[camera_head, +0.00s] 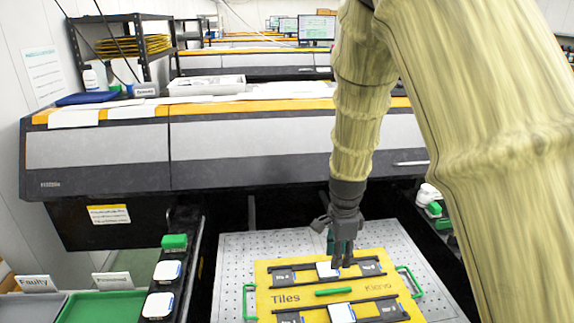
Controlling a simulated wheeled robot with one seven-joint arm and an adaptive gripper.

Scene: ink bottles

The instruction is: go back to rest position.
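My arm, in a tan sleeve, comes down from the upper right of the head view. My gripper (343,262) points down over the yellow board (268,275) marked "Tiles". Its fingertips are close to a white square item (326,270) in the board's back row; I cannot tell whether they touch it. The fingers are small and partly overlap, so I cannot tell whether they are open or shut. Another white item (341,313) lies in the front row. A green bar (333,292) lies between the rows, and green handles are at the board's sides.
The board lies on a perforated grey plate (232,250). On the left, a dark rack holds white items (167,271) and a green one (174,242). A green tray (100,308) and grey tray (30,308) stand at lower left. A large printer (250,150) spans the back. White-and-green bottles (433,208) stand at right.

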